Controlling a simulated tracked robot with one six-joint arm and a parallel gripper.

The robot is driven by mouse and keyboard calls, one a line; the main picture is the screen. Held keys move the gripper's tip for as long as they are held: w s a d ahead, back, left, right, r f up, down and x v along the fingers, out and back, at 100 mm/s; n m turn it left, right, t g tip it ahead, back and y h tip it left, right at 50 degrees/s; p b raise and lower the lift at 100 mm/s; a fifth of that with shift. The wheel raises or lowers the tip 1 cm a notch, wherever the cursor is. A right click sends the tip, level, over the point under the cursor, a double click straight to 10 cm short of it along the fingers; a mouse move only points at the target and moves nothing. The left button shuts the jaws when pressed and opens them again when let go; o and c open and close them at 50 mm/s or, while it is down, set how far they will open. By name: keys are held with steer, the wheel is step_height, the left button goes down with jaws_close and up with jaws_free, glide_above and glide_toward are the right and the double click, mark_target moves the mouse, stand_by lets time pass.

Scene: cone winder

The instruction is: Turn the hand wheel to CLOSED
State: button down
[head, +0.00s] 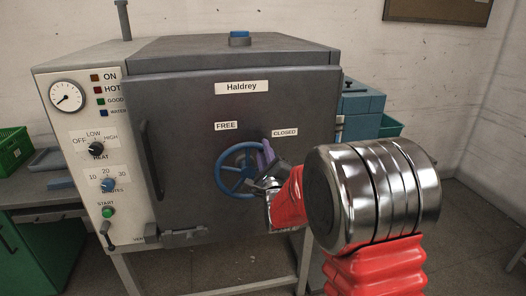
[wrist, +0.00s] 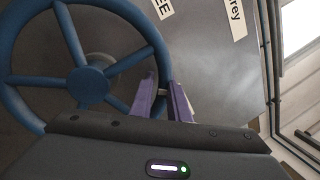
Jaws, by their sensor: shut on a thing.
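The blue hand wheel (head: 238,170) is on the front of a dark grey door, with spokes running to a round hub. It fills the upper left of the wrist view (wrist: 92,86). My gripper (head: 265,152) is at the wheel's right side, its purple fingers on either side of the rim. In the wrist view my gripper (wrist: 164,88) is shut on the rim. A FREE label (head: 226,126) is above the wheel, and a CLOSED label (head: 285,133) is to its upper right, just above my fingers. No pointer on the wheel can be made out.
The door belongs to a cabinet with a Haldrey plate (head: 241,87). A long dark handle (head: 152,160) is left of the wheel. A control panel (head: 100,190) with gauge and knobs is further left. A blue box (head: 362,105) stands behind, at right.

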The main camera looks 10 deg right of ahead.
steer(key=shift+f, duration=0.4)
steer(key=c, duration=2)
jaws_free()
steer(key=o, duration=0.3)
steer(key=shift+r, duration=0.2)
steer(key=v, duration=1.3)
steer(key=shift+s+a, duration=0.1)
steer(key=shift+s, duration=0.3)
